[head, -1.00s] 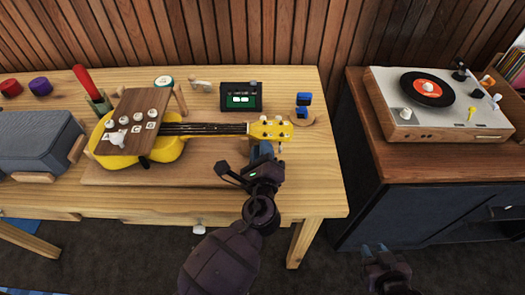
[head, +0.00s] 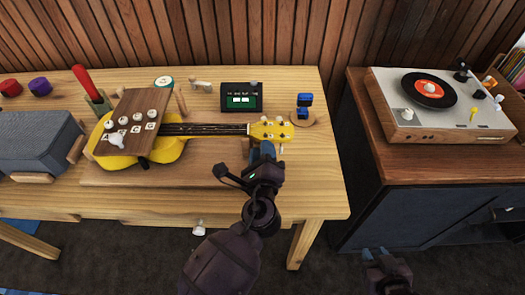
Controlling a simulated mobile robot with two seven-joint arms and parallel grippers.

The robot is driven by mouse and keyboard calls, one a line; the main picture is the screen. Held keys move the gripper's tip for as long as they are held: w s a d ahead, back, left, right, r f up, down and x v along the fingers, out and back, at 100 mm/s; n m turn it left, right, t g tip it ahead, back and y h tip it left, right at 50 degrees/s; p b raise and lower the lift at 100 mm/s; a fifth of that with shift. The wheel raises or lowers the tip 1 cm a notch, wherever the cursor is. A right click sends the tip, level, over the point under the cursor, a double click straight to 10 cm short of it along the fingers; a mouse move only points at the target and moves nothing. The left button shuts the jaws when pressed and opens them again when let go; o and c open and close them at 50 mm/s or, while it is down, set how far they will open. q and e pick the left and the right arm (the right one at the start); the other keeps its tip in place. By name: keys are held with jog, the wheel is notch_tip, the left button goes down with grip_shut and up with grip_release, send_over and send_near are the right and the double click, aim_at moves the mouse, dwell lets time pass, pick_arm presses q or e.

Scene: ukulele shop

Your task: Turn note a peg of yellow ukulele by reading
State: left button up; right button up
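The yellow ukulele (head: 186,150) lies on the wooden table, its neck pointing right and a brown board with white knobs and letter tiles over its body. Its headstock (head: 270,130) has white pegs along the upper and lower edges. A dark tuner box (head: 241,97) with a lit green display stands behind the neck; its reading is too small to make out. My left gripper (head: 267,150) has its blue fingertips just below the headstock, by the lower pegs; I cannot tell whether they touch a peg. My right gripper (head: 375,252) is open and empty, low between table and cabinet.
A blue and black item (head: 304,106) stands on a round wooden base right of the headstock. A grey case (head: 38,143) and a holder with a red-handled tool (head: 83,80) are at left. A record player (head: 438,105) sits on the right cabinet. The table's front right is clear.

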pick_arm(q)
jog(key=shift+s, duration=0.1)
jog(key=s, duration=1)
jog(key=shift+s, duration=0.3)
